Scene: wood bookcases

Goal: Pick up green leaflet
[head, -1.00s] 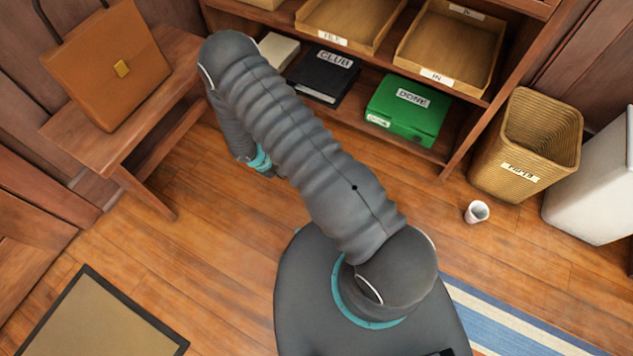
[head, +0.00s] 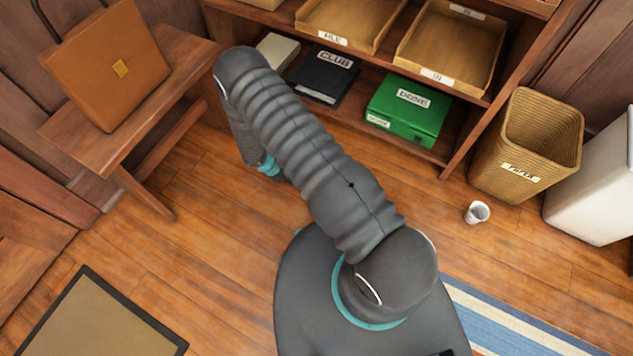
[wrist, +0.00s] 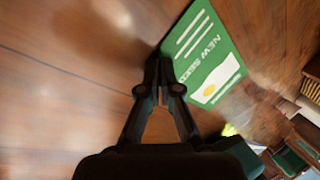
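The green leaflet (wrist: 208,58) shows in the wrist view, with white lettering, a pale panel and a yellow spot. My gripper (wrist: 158,62) is shut on its left edge, with the fingertips close together there. The leaflet looks sharp while the wooden floor behind it is blurred, and it extends up and right from the fingertips. How far it is above the floor is hard to tell. In the head view my arm hides the gripper and the leaflet.
A bookcase holds a green box (head: 408,108), a black binder (head: 326,76) and trays (head: 476,88). A wooden bench (head: 100,150) with a brown bag (head: 105,70) stands left. A wicker basket (head: 482,160) and a white cup (head: 477,212) are right. Floor is open at left-center.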

